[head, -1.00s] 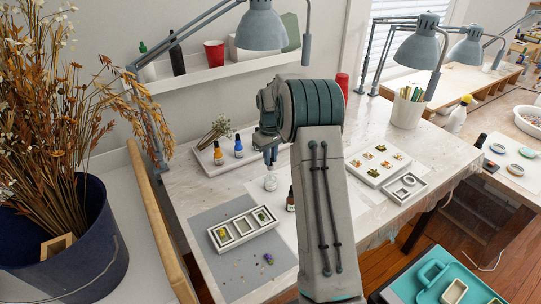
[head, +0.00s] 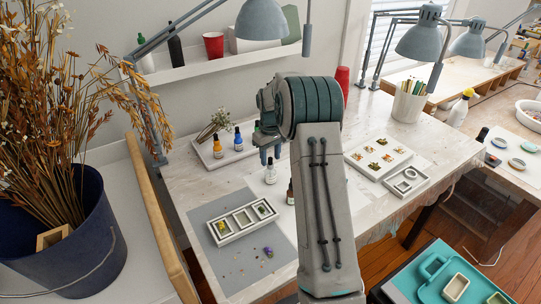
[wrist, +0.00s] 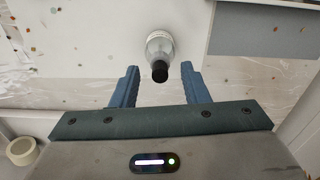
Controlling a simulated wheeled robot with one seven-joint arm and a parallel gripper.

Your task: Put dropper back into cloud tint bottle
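The cloud tint bottle is a small clear bottle with a pale label (head: 270,176); it stands upright on the white sheet below my gripper (head: 270,152). In the wrist view the bottle (wrist: 160,46) carries a black dropper cap (wrist: 160,72) on its neck. My gripper (wrist: 160,88) is open and empty, its two blue fingers spread apart on either side of the cap, without visible contact. The dropper's glass tube is not visible.
A white tray with yellow and blue bottles (head: 224,157) stands behind left. A dark amber bottle (head: 290,194) stands close at right, partly behind my arm. A three-compartment mold (head: 241,220) lies on the grey mat (head: 215,265). A lamp (head: 262,20) hangs above.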

